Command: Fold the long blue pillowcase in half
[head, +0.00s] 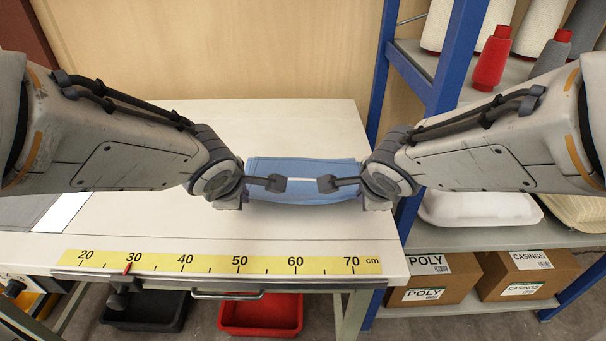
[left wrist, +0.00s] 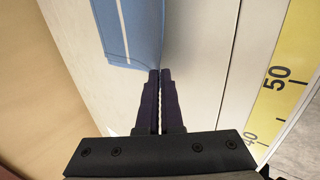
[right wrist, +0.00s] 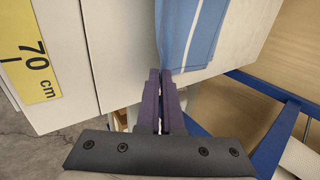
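The blue pillowcase (head: 300,168) lies crosswise on the white table, with a pale stripe along its length. My left gripper (head: 246,193) is at its left end and my right gripper (head: 360,193) at its right end, both partly hidden by my arms in the head view. In the left wrist view the fingers (left wrist: 160,74) are nearly together, tips at a corner of the pillowcase (left wrist: 135,25). In the right wrist view the fingers (right wrist: 160,74) are likewise together at another corner of the pillowcase (right wrist: 190,35). Both look shut on the cloth, though its pinched edge is mostly hidden.
The white table (head: 140,230) is clear in front of the cloth, with a yellow ruler strip (head: 215,262) along its front edge. A blue-framed shelf (head: 455,60) with spools and boxes (head: 525,275) stands close on the right. A red bin (head: 260,313) is below.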

